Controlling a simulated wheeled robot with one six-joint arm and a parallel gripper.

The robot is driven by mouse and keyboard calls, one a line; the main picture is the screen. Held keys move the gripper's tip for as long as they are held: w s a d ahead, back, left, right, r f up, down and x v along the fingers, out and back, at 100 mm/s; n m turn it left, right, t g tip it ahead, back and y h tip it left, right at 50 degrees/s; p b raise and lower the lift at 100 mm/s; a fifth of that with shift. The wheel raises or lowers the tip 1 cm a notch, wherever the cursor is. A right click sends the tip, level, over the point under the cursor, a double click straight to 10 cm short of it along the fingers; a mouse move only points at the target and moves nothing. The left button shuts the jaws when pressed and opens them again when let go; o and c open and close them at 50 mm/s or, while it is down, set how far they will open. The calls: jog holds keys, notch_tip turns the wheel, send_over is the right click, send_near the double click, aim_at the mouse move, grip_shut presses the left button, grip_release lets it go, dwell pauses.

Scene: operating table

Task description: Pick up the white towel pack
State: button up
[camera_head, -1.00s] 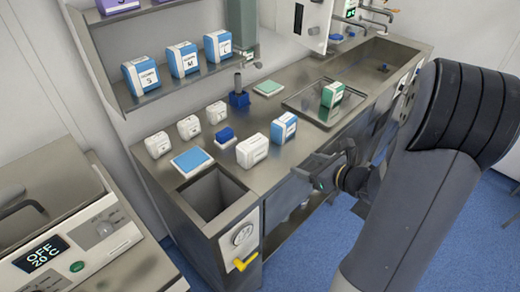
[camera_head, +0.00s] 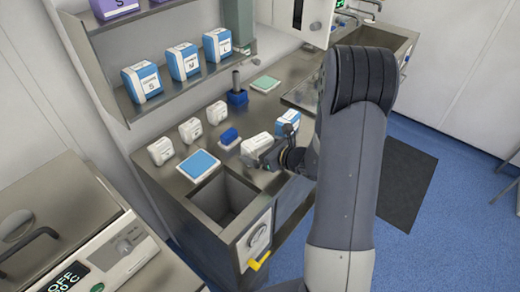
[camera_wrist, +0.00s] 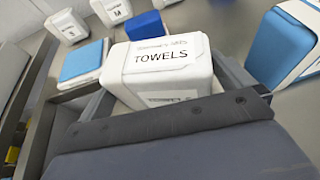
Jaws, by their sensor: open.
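The white towel pack (camera_head: 257,146) stands on the steel counter in the head view, to the right of the sink opening. In the wrist view the towel pack (camera_wrist: 165,62) is close in the centre, its "TOWELS" label readable. My gripper (camera_head: 272,153) is open at the pack's right side in the head view. In the wrist view, grey jaw parts show left and right of the pack, and my dark gripper body covers its lower edge. I cannot tell whether the jaws touch it.
A blue-and-white pack (camera_head: 287,123) stands close behind my gripper. The sink opening (camera_head: 223,196) lies in front. A shelf (camera_head: 190,84) overhangs the back.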

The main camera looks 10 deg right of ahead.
jog(key=shift+c, duration=0.6)
jog(key=c, duration=0.5)
jog(key=shift+r, duration=0.15)
